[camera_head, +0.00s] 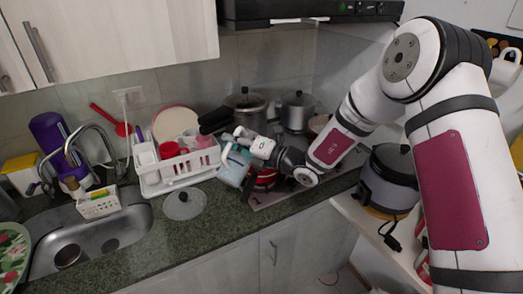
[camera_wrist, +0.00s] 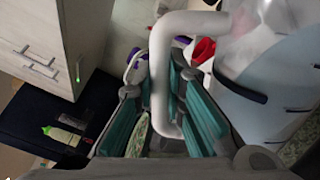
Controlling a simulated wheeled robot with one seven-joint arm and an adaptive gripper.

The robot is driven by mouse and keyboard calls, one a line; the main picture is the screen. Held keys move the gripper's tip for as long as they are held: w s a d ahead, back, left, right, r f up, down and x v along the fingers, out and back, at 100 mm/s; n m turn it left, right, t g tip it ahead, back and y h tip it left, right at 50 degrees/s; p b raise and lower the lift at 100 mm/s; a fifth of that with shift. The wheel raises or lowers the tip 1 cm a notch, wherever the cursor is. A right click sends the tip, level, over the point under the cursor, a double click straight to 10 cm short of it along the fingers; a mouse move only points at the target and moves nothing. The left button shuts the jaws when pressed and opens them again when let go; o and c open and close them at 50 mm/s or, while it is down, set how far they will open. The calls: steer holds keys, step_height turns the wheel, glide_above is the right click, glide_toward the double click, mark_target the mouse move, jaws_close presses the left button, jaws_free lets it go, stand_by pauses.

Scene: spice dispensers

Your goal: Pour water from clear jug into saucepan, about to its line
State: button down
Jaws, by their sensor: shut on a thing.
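My gripper (camera_head: 238,139) is shut on the jug's whitish handle (camera_wrist: 161,70), which passes between the teal finger pads (camera_wrist: 158,92). The jug looks close to upright in the head view. A red pot (camera_head: 265,180), perhaps the saucepan, is just right of the jug, partly hidden by my arm. Its inside and line cannot be seen.
A white dish rack (camera_head: 178,170) with cups stands left of the jug. A glass lid (camera_head: 184,204) lies on the counter (camera_head: 190,232). Large pots (camera_head: 247,110) stand behind my gripper. A rice cooker (camera_head: 389,180) is at the right and the sink (camera_head: 95,240) at the left.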

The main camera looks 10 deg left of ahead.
steer(key=shift+w+d+f+m+b, duration=0.15)
steer(key=shift+w+m+b, duration=0.1)
steer(key=shift+m+b, duration=0.15)
stand_by(1.8)
